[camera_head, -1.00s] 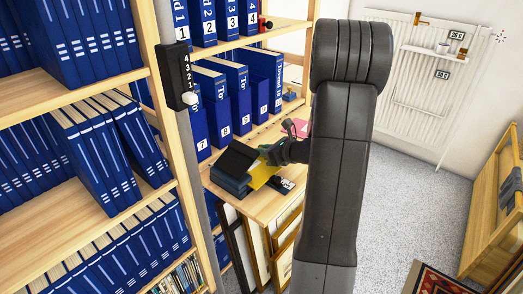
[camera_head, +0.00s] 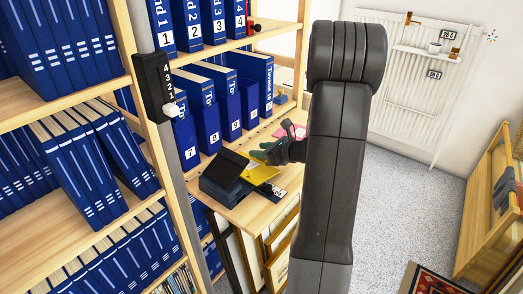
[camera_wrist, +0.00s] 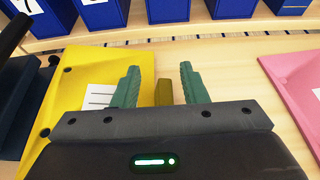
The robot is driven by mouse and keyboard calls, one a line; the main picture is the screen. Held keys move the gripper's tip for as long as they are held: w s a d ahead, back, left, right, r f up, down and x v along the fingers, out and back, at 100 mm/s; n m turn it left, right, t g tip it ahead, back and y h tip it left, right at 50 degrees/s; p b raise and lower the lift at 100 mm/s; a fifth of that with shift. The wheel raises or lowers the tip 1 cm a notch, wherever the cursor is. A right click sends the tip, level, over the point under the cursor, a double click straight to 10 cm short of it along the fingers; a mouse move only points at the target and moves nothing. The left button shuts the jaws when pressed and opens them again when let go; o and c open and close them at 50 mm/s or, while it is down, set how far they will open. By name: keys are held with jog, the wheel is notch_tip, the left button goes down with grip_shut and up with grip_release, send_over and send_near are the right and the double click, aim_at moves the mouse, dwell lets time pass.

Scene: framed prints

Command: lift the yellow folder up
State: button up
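The yellow folder (camera_head: 258,172) lies on the wooden shelf board, beside a dark binder, below my gripper (camera_head: 262,151). In the wrist view the yellow folder (camera_wrist: 90,72) fills the left part, with a white label and dark holes. My gripper (camera_wrist: 160,68) has two green fingers spread apart over the folder's right edge. A narrow olive-yellow piece (camera_wrist: 163,92) shows between the fingers; I cannot tell whether it is part of the folder. The fingers do not visibly close on anything. My arm hides some of the shelf behind it in the head view.
A dark blue binder (camera_head: 220,184) sits left of the folder. A pink folder (camera_wrist: 296,82) lies to the right with bare wood between. Numbered blue binders (camera_head: 205,115) stand behind.

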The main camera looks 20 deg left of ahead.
jog(key=p+v, duration=0.1)
jog(key=v, duration=1.3)
jog(key=shift+a, duration=0.15)
jog(key=b+x, duration=0.1)
jog(key=x, duration=1.2)
jog(key=shift+w+a+f, duration=0.15)
jog(key=shift+a+f, duration=0.05)
jog(key=shift+a, duration=0.15)
jog(key=shift+d, duration=0.1)
